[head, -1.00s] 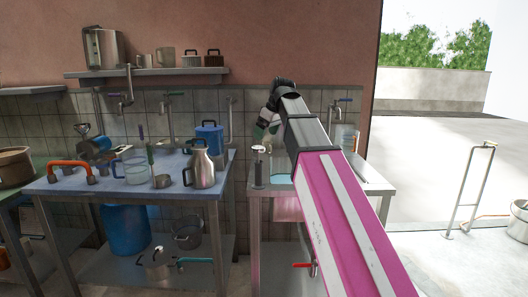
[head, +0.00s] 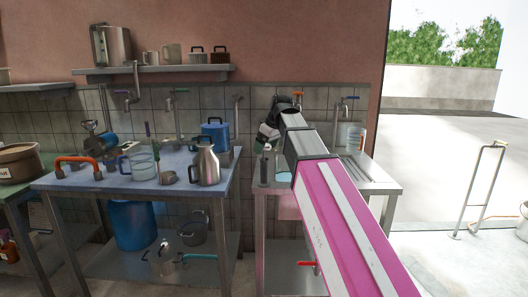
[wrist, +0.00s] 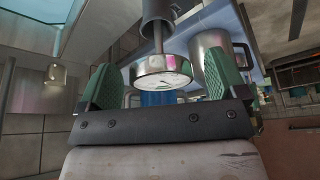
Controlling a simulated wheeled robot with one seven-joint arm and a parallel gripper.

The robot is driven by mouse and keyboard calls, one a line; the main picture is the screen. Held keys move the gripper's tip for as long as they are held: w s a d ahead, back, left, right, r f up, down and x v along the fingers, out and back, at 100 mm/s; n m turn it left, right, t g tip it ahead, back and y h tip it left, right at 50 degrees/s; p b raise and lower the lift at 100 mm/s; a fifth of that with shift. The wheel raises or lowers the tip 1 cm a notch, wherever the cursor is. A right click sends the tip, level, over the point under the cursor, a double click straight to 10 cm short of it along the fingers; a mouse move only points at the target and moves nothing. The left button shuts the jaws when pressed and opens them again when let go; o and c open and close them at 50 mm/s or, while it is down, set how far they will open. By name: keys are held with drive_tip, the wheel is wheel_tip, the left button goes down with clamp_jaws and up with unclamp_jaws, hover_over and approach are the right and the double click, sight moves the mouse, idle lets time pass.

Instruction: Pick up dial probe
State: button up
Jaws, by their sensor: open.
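The dial probe (wrist: 163,70) shows in the wrist view as a round metal dial with a white face. Its stem runs up in the picture into a dark grey cylinder (wrist: 158,12). My gripper (wrist: 163,88) is open, with a green finger on each side of the dial in this view. Narrow gaps show between the dial and both fingers. In the head view the grey cylinder (head: 264,172) stands upright on the right-hand metal table, and my gripper (head: 264,143) is at its top. The dial is mostly hidden there.
The metal table (head: 376,178) has a sink area and taps behind it. My arm crosses over it. A blue-topped table (head: 100,180) on the left holds a steel jug (head: 206,163), a glass pot (head: 141,166) and other vessels. Open floor lies to the right.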

drive_tip(key=shift+x, duration=1.3)
drive_tip(key=c, duration=1)
drive_tip(key=shift+o, duration=0.2)
drive_tip(key=shift+r, duration=0.15)
wheel_tip(320, 180, up, 30)
idle(0.4)
